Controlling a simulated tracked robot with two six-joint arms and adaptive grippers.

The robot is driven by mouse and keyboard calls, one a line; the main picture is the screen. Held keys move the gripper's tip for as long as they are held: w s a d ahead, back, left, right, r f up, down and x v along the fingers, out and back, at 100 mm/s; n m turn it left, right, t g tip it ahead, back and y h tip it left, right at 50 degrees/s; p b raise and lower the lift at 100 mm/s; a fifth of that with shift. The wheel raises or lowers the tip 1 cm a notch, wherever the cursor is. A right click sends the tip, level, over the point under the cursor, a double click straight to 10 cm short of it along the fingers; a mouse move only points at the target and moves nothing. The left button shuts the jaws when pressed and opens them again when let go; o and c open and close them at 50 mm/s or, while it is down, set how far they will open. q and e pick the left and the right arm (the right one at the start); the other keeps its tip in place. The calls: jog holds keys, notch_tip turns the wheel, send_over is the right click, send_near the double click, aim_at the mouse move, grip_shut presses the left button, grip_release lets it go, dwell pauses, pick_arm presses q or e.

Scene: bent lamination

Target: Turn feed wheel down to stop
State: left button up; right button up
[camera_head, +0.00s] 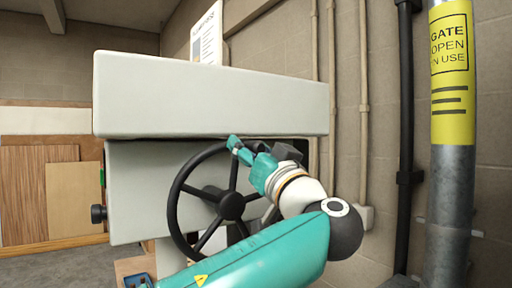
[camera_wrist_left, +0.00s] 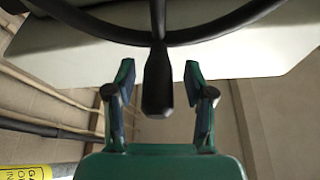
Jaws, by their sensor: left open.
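The feed wheel (camera_head: 231,205) is a black spoked handwheel on the front of a grey machine, with a dark hub. Its black rim (camera_wrist_left: 215,33) crosses the top of the left wrist view. A tapered black handle (camera_wrist_left: 157,92) sticks out from the wheel between my fingers. My left gripper (camera_head: 240,147) is at the top of the rim, slightly right of its centre. In the left wrist view the gripper (camera_wrist_left: 160,67) is open, with a visible gap on each side of the handle. My forearm hides the wheel's lower right part. My right gripper is not in view.
The machine's wide grey upper housing (camera_head: 210,95) overhangs close above the wheel. A grey post with a yellow sign (camera_head: 452,75) stands at the right, near a black pipe (camera_head: 405,130) on the block wall. Wooden boards (camera_head: 40,195) lean at the left.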

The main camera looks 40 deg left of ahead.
pick_arm(q)
jog(key=shift+c, duration=0.4)
grip_shut()
